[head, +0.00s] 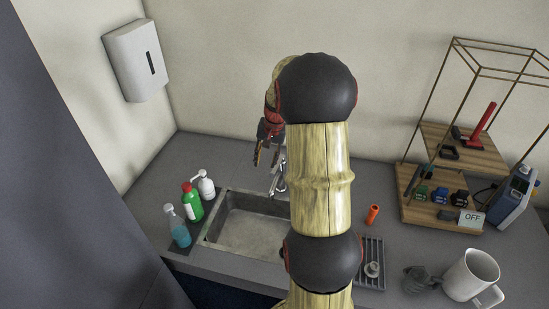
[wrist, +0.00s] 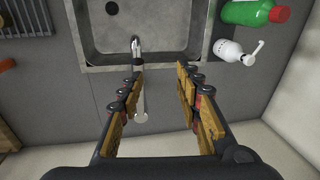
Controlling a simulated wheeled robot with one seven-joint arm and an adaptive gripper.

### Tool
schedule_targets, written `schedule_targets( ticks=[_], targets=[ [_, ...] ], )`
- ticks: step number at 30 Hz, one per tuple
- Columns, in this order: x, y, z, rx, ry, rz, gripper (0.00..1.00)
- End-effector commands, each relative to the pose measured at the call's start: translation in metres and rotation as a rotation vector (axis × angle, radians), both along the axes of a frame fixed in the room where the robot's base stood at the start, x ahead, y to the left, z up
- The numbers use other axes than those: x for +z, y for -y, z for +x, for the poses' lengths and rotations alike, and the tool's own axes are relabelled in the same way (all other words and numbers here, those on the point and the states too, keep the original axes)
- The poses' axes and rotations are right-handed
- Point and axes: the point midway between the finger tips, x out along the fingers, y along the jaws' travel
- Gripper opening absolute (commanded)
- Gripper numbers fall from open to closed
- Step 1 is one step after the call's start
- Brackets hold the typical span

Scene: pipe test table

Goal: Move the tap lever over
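The chrome tap (head: 281,180) stands at the back edge of the sink (head: 211,231), partly hidden by my arm in the head view. In the wrist view the tap spout (wrist: 136,50) points over the sink basin. A slim grey bar, which looks like the tap lever (wrist: 141,108), runs back from the tap between my fingers, nearer the left finger. My gripper (head: 266,156) is open above and behind the tap. Its fingers (wrist: 160,74) are spread in the wrist view with nothing held. I cannot tell whether the left finger touches the lever.
A green bottle (head: 191,203), a white pump bottle (head: 206,187) and a blue bottle (head: 178,228) stand left of the sink. An orange cylinder (head: 373,214), a drain rack (head: 371,252) and a white jug (head: 470,274) are to the right. The back wall is close behind.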

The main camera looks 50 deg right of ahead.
Motion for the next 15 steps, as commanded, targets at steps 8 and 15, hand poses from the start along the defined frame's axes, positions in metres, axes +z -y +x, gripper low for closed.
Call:
schedule_targets(
  ticks=[8, 15],
  targets=[
    [-0.016, 0.052, -0.011, -0.112, -0.021, 0.047, 0.35],
    [-0.042, 0.053, -0.009, -0.119, -0.025, 0.052, 0.35]
  ],
)
